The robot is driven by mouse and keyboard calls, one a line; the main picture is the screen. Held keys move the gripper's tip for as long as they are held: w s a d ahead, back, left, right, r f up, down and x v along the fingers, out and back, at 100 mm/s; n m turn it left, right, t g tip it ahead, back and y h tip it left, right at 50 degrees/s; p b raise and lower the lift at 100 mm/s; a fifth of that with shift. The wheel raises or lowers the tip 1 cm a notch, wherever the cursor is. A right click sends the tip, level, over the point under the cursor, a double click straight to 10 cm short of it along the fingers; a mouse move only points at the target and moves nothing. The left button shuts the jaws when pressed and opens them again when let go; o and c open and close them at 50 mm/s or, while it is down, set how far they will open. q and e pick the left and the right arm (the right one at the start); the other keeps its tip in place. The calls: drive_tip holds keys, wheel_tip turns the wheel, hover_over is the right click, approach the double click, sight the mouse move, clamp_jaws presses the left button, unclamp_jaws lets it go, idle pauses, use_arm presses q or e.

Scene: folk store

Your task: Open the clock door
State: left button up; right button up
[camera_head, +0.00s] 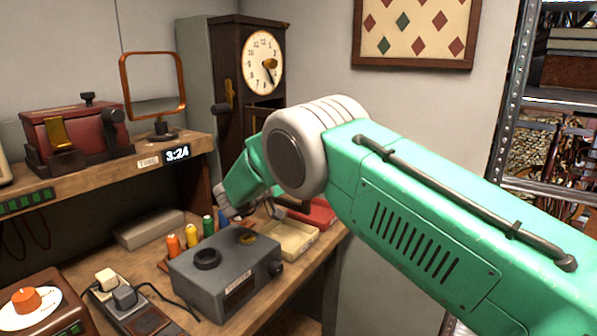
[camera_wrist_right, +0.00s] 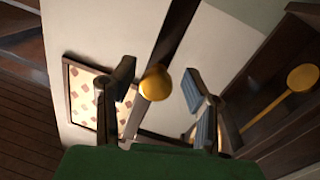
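The dark wooden clock (camera_head: 229,45) stands at the back in the head view, with a round cream dial (camera_head: 258,50). My right arm covers its lower part, and I cannot tell there how the door stands. My right gripper (camera_wrist_right: 158,72) is open in the right wrist view. A round yellow knob (camera_wrist_right: 155,83) on a narrow dark wooden strip (camera_wrist_right: 172,38) shows between its fingers; I see no clear contact. A second yellow disc on a rod (camera_wrist_right: 303,77) shows at the right against dark wood. My left gripper is in neither view.
A grey box (camera_head: 225,275) and several coloured spools (camera_head: 191,236) sit on the workbench below my right arm. A round-cornered mirror (camera_head: 153,85) and a red machine (camera_head: 75,140) stand on the shelf at left. A metal rack (camera_head: 511,100) stands at right.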

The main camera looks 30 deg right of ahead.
drive_tip(key=shift+w, duration=0.1)
drive_tip(key=shift+r, duration=0.1)
drive_tip(key=shift+s+a, duration=0.2)
drive_tip(key=shift+a, duration=0.15)
drive_tip(key=v, duration=1.1)
drive_tip(key=shift+a, duration=0.2)
drive_tip(key=shift+w+d, duration=0.1)
